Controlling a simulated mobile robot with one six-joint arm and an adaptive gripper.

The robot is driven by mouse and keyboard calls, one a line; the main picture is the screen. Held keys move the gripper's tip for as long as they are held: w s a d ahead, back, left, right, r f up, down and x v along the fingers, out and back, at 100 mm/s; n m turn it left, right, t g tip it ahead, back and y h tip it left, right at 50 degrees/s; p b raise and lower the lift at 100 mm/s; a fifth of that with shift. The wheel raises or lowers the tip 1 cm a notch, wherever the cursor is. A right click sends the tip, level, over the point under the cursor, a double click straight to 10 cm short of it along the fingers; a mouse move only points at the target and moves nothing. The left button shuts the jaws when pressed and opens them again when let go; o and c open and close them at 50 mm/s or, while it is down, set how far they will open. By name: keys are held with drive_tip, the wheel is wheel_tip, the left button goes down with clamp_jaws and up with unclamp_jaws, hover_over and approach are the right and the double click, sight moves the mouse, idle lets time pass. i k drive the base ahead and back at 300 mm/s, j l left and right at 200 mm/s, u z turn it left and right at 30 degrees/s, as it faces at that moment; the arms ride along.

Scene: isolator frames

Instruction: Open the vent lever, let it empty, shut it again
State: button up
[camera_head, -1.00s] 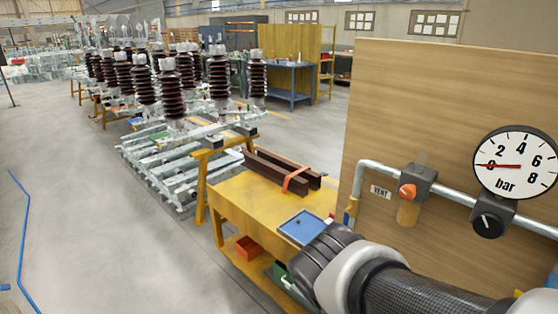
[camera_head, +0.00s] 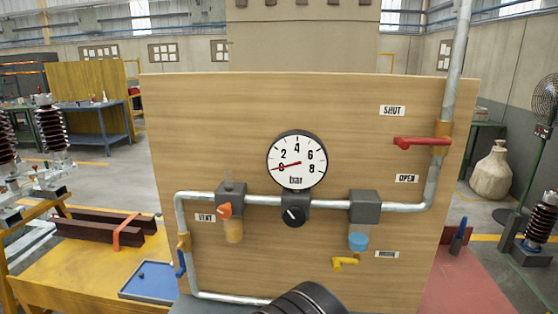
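A wooden panel (camera_head: 250,120) carries grey pipework. A "VENT" label (camera_head: 205,217) sits left of a grey block with an orange knob (camera_head: 225,210) and an amber bowl (camera_head: 233,231). A blue lever (camera_head: 181,263) hangs down at a brass valve (camera_head: 184,241) on the left pipe. I cannot tell which of these the label marks. The round bar gauge (camera_head: 297,160) has its red needle near 0. A red lever (camera_head: 422,142) lies horizontal between the "SHUT" label (camera_head: 392,111) and the "OPEN" label (camera_head: 406,178). Only a dark part of my arm shows at the bottom; my gripper's fingers are out of view.
A black knob (camera_head: 293,215) sits below the gauge. A blue-topped part (camera_head: 358,241) and a small yellow lever (camera_head: 346,263) are at the right. A yellow table (camera_head: 60,285) with a blue tray (camera_head: 150,280) and brown beams (camera_head: 100,226) stands left. A red surface (camera_head: 465,285) lies right.

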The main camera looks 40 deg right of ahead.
sight(183, 270)
drive_tip(key=i+j+z, duration=0.15)
drive_tip(key=z, duration=0.25)
drive_tip(key=i+j+z, duration=0.15)
drive_tip(key=z, duration=0.3)
